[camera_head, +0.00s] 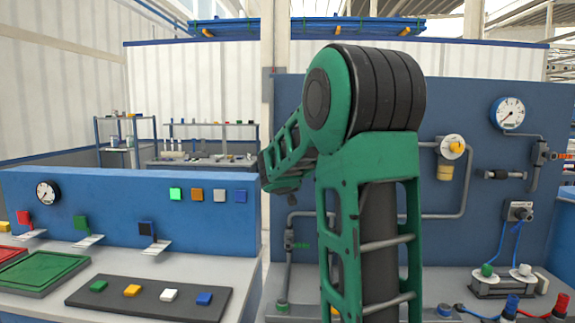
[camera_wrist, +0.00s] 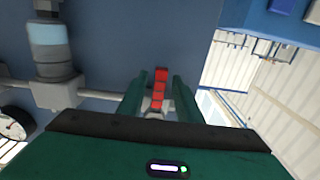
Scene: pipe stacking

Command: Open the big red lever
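The red lever (camera_wrist: 159,88) shows in the wrist view as a narrow, segmented red bar on a pipe against a blue panel. My gripper (camera_wrist: 160,78) has its two green fingers apart, one on each side of the lever in the picture. A gap shows between the lever and each finger, so the gripper is open and empty. I cannot tell how far the lever lies beyond the fingertips. In the head view, my arm covers the middle of the blue panel (camera_head: 465,105), and neither this lever nor my fingers can be made out there.
A grey pipe with a filter (camera_wrist: 50,55) and a gauge (camera_wrist: 15,125) lie left of the lever in the wrist view. In the head view, a console (camera_head: 130,185) with coloured buttons stands left. A gauge (camera_head: 508,112) and connectors (camera_head: 505,283) are right.

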